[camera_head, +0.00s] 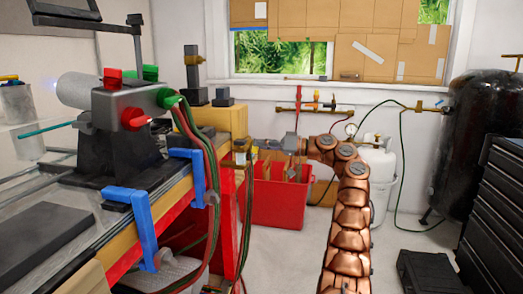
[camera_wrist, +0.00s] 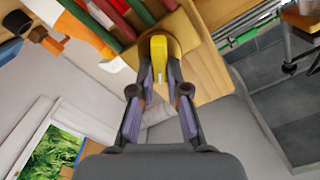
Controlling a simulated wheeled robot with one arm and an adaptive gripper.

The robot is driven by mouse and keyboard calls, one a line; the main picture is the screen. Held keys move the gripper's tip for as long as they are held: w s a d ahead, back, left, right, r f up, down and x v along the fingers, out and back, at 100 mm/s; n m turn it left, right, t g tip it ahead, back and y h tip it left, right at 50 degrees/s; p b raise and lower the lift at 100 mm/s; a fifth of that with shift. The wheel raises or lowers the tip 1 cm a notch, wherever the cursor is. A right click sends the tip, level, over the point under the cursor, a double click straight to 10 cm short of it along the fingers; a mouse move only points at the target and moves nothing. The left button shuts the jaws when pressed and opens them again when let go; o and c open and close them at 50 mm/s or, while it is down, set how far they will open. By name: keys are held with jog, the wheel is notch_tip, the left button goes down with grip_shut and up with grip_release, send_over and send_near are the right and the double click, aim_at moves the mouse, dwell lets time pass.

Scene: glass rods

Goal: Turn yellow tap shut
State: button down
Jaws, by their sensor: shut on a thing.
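The yellow tap (camera_wrist: 158,47) shows in the wrist view at the top middle, a bright yellow lever in front of a tan, wood-coloured piece. My gripper (camera_wrist: 160,75) has its two purple-padded fingers closed in on either side of the lever's near end. In the head view, my gripper (camera_head: 285,146) is at the end of my copper-coloured arm, over the red bin and right of the bench. I cannot make out the yellow tap in the head view.
Red and green hoses (camera_wrist: 120,12) run close beside the tap in the wrist view. In the head view, a bench with blue clamps (camera_head: 143,225) stands left, a red bin (camera_head: 278,203) behind, a white gas cylinder (camera_head: 378,170) and black drawers (camera_head: 497,205) right.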

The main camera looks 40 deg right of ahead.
jog(key=shift+w+m, duration=0.1)
jog(key=shift+m, duration=0.9)
jog(key=shift+d+m, duration=0.1)
jog(key=shift+m, duration=0.3)
jog(key=shift+f+m+p, duration=0.1)
jog(key=shift+m+p, duration=0.2)
jog(key=shift+m, duration=0.2)
jog(key=shift+m+p, duration=0.5)
jog(key=shift+p, duration=0.25)
jog(key=shift+d+f+m+p, duration=0.15)
jog(key=shift+m+p, duration=1.45)
jog(key=shift+p, duration=0.95)
jog(key=shift+f+m+p, duration=0.15)
jog(key=shift+m+p, duration=1.45)
jog(key=shift+p, duration=0.95)
jog(key=shift+f, duration=0.1)
